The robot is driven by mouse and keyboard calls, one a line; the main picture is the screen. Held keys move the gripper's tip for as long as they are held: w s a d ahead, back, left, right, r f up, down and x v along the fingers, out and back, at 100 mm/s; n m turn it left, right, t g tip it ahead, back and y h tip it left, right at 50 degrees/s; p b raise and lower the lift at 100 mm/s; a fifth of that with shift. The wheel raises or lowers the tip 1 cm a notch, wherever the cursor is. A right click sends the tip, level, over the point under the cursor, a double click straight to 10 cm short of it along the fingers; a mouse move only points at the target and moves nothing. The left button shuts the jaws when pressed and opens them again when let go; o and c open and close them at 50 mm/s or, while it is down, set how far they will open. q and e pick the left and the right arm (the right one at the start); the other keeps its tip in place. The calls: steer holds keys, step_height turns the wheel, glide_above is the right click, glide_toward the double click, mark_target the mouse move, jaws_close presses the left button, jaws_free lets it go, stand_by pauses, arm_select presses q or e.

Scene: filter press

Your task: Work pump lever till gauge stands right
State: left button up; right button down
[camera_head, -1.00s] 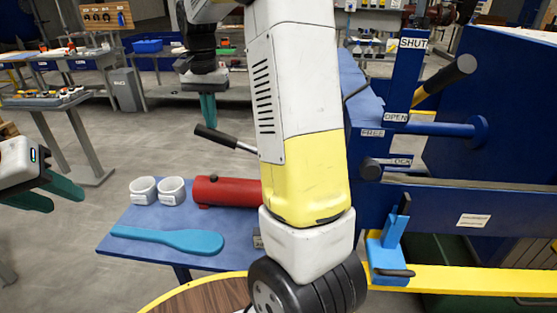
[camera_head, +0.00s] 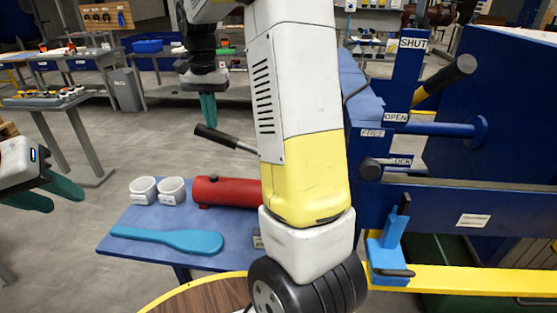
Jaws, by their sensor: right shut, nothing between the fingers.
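The red pump body (camera_head: 228,191) lies on the blue side table, its right part hidden behind my arm. Its lever (camera_head: 224,139), a metal rod with a black grip, slants up to the left. My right gripper (camera_head: 208,118) points down with its green fingers together and empty. In the picture its tips sit just above the black grip; I cannot tell whether they touch it. My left gripper (camera_head: 58,198) is at the left edge, its green fingers apart and empty, away from the pump. No gauge face shows.
The blue press frame (camera_head: 450,205) with labelled levers stands at right. My white and yellow arm blocks the middle.

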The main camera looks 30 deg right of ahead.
step_height(320, 180, down, 9)
steer(key=a, duration=0.1)
steer(key=r, duration=0.6)
steer(key=d+r, duration=0.1)
steer(key=r, duration=0.3)
steer(key=shift+f, duration=0.1)
step_height(320, 180, down, 10)
steer(key=a, duration=0.1)
steer(key=r, duration=0.6)
steer(key=d+r, duration=0.1)
steer(key=r, duration=0.3)
stand_by(1.7)
